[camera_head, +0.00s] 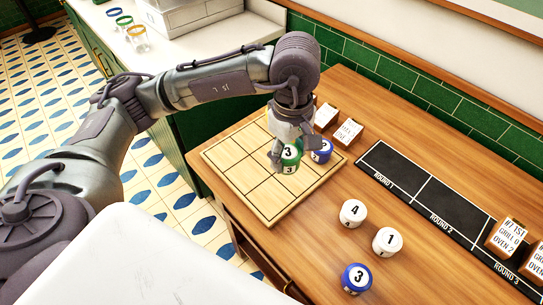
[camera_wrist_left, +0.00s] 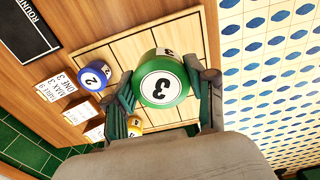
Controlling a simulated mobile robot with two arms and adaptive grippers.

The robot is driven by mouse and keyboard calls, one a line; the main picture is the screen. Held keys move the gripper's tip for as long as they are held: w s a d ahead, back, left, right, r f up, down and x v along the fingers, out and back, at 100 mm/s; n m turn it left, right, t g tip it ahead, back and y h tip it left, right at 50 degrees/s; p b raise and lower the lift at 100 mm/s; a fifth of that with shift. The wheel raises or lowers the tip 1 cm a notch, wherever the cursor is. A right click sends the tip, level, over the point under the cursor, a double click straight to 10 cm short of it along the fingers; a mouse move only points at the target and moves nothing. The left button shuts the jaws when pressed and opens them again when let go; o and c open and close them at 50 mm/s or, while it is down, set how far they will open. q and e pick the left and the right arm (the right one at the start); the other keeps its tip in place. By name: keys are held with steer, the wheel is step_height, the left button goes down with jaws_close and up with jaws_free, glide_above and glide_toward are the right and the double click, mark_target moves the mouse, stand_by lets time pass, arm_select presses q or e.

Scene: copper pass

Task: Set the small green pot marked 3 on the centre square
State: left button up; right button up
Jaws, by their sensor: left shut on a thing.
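The small green pot marked 3 (camera_head: 291,154) is held in my left gripper (camera_head: 287,152). The wrist view shows the pot (camera_wrist_left: 164,80) between both fingers, its marked top facing the camera. It is over the middle part of the wooden board with squares (camera_head: 229,160); the gripper and pot hide part of the centre square. I cannot tell whether the pot's base touches the board. A blue pot marked 2 (camera_head: 321,152) stands at the board's right part. A yellow-orange pot (camera_wrist_left: 135,124) shows beyond the fingers in the left wrist view. My right gripper is out of view.
White pots marked 4 (camera_head: 353,213) and 1 (camera_head: 387,242) and a blue pot marked 3 (camera_head: 357,278) stand on the table in front of the black round strip (camera_head: 430,197). Small cards (camera_head: 347,132) stand behind the board. The board's near left squares are bare.

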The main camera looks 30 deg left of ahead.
arm_select(q)
steer(key=n, duration=0.2)
steer(key=w+d+n, duration=0.1)
steer(key=n, duration=0.1)
steer(key=n+b, duration=0.1)
steer(key=n, duration=0.1)
steer(key=shift+w+d+r, duration=0.15)
steer(key=shift+w+r, duration=0.15)
steer(key=shift+w, duration=0.05)
steer(key=shift+n, duration=0.3)
steer(key=shift+w+a, duration=0.2)
steer(key=shift+w, duration=0.05)
steer(key=w+a+f+p, duration=0.1)
steer(key=w+a+f, duration=0.1)
steer(key=a, duration=0.1)
steer(key=w+a+f+p, duration=0.1)
steer(key=w+a+f, duration=0.1)
steer(key=w+a+f+p, duration=0.1)
steer(key=w+a+f, duration=0.1)
steer(key=a, duration=0.1)
steer(key=shift+w+a+f, duration=0.15)
steer(key=shift+a+f, duration=0.1)
steer(key=shift+a, duration=0.1)
steer(key=shift+w+a+f+p, duration=0.1)
steer(key=shift+f+p, duration=0.1)
steer(key=shift+p, duration=0.1)
step_height(320, 180, down, 3)
steer(key=shift+f+p, duration=0.1)
steer(key=shift+p, duration=0.6)
steer(key=shift+f, duration=0.35)
